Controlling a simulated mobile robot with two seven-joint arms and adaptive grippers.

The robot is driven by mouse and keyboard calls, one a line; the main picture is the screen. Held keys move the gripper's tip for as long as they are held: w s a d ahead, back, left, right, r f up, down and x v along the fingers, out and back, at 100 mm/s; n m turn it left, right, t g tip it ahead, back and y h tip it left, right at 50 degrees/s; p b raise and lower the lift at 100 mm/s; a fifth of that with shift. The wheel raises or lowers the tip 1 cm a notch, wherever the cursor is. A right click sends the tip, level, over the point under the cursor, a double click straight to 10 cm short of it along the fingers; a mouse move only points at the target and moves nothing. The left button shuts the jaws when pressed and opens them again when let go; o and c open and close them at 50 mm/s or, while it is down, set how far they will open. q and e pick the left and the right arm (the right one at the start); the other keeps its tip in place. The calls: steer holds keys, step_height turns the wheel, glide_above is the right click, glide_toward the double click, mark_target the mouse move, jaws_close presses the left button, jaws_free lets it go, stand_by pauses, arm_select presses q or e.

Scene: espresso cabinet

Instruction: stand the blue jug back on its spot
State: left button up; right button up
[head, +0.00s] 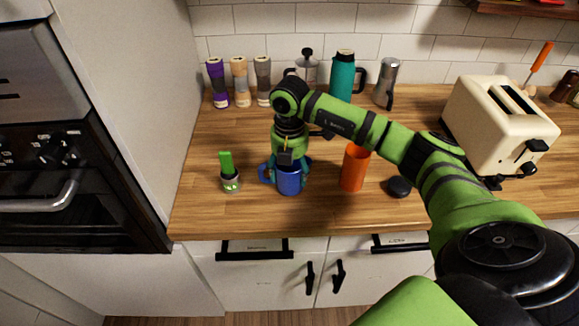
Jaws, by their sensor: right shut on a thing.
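The blue jug (289,182) is upright near the front edge of the wooden counter, with its handle pointing left. My right gripper (289,167) comes down from above and is shut on the jug, its fingers around the upper part. The fingers and wrist hide the jug's rim and opening. I cannot tell whether the jug's base touches the counter. My left gripper is not in view.
A small cup with a green handle (230,178) stands left of the jug. An orange cylinder (354,168) and a black disc (399,187) are to its right. A teal flask (342,78) and other vessels line the back. A cream toaster (490,125) stands right.

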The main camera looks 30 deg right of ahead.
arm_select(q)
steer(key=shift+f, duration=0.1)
arm_select(e)
steer(key=o, duration=1.3)
steer(key=shift+f, duration=0.15)
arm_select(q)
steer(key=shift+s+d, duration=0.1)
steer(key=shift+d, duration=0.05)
arm_select(e)
steer(key=shift+o, duration=0.2)
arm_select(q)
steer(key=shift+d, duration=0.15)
arm_select(e)
steer(key=shift+r, duration=0.3)
steer(key=shift+r+b, duration=0.3)
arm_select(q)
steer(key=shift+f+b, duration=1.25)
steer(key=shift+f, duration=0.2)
arm_select(e)
step_height(320, 180, up, 11)
steer(key=shift+r, duration=0.1)
